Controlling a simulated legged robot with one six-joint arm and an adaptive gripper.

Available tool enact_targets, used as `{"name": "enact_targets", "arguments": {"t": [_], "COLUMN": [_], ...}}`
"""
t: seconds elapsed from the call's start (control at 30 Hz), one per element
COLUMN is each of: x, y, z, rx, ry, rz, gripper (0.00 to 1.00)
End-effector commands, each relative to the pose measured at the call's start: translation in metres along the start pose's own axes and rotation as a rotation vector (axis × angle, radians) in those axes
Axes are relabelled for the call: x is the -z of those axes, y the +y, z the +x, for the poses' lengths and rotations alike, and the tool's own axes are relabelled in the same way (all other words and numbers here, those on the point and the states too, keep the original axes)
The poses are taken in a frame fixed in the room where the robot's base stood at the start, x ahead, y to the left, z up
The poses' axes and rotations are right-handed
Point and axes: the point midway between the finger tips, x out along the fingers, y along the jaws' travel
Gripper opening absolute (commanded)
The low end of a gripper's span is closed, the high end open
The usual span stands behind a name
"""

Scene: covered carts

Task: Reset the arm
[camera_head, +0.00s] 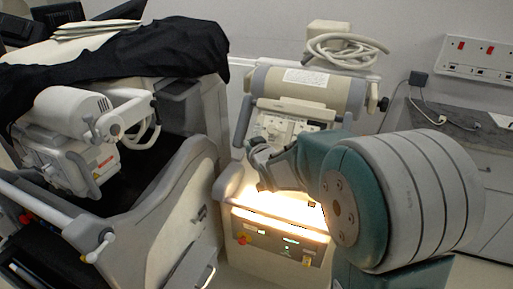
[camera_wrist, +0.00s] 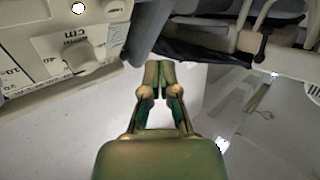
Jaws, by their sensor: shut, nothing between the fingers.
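My gripper (camera_wrist: 158,76) points up the middle of the wrist view, its two fingers together and nothing between them. In the head view my teal and grey arm fills the right front and reaches left. The arm's far end is in front of the middle machine's panel, and the fingertips are hard to make out there. In the wrist view a light panel with a centimetre scale (camera_wrist: 60,50) is to the left of the fingers. No clear contact shows.
A cart under a black cloth (camera_head: 150,60) stands at left with a grey machine (camera_head: 72,135) beside it. A machine with a lit front (camera_head: 280,215) and coiled cable (camera_head: 340,48) stands in the middle. A counter (camera_head: 470,135) and wall sockets (camera_head: 480,55) are at right.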

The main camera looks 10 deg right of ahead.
Motion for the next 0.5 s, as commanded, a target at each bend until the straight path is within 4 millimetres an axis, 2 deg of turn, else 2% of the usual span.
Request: {"name": "enact_targets", "arguments": {"t": [0.33, 0.43, 0.5], "x": [0.002, 0.007, 0.01], "y": [0.0, 0.002, 0.004], "z": [-0.004, -0.021, -0.04], "rx": [-0.005, -0.028, -0.053], "ry": [-0.007, -0.046, -0.097], "rz": [-0.001, -0.004, -0.006], "gripper": [0.0, 0.0, 0.0]}}
